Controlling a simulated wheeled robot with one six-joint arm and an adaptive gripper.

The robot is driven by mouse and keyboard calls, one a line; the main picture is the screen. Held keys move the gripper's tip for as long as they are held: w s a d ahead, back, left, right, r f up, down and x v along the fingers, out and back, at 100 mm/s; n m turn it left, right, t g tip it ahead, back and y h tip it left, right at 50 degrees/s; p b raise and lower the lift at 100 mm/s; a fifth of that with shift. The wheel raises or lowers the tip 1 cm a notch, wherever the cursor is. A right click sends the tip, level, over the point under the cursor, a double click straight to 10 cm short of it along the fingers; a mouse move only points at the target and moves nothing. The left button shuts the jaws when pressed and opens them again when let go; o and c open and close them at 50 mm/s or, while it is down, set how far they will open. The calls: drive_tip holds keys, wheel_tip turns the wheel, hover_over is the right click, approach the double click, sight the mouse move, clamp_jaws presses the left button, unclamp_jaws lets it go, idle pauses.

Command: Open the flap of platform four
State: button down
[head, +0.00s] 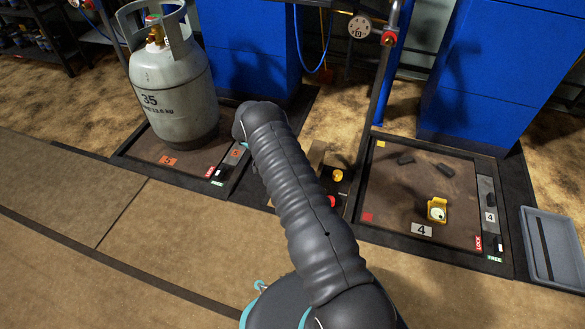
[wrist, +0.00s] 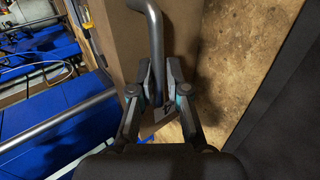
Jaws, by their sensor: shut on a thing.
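Platform four (head: 385,215) is a brown plate in a dark frame at the right of the head view, with a "4" label (head: 422,230) at its front. A small yellow housing (head: 432,216) with a pale round face sits on its front right part. A yellow piece shows behind that face; I cannot tell for certain that it is the flap. In the wrist view my gripper (wrist: 158,70) is shut on a bent grey metal bar (wrist: 147,25). My arm hides the gripper in the head view, so its place relative to platform four is unclear.
A grey gas cylinder (head: 172,95) marked 35 stands on platform five (head: 140,152) at left. Blue cabinets (head: 500,80) stand behind. The front floor is clear.

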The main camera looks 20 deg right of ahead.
drive_tip(key=c, duration=1.3)
unclamp_jaws()
drive_tip(key=shift+w+a+f, duration=0.15)
drive_tip(key=shift+a+f, duration=0.4)
drive_tip(key=shift+a, duration=0.15)
drive_tip(key=shift+o, duration=0.5)
drive_tip(key=shift+a, duration=0.15)
drive_tip(key=shift+w+d+r, duration=0.1)
drive_tip(key=shift+d+r, duration=0.05)
drive_tip(key=shift+d, duration=0.05)
drive_tip(key=shift+d+r, duration=0.1)
drive_tip(key=shift+d, duration=0.2)
drive_tip(key=v, duration=1.2)
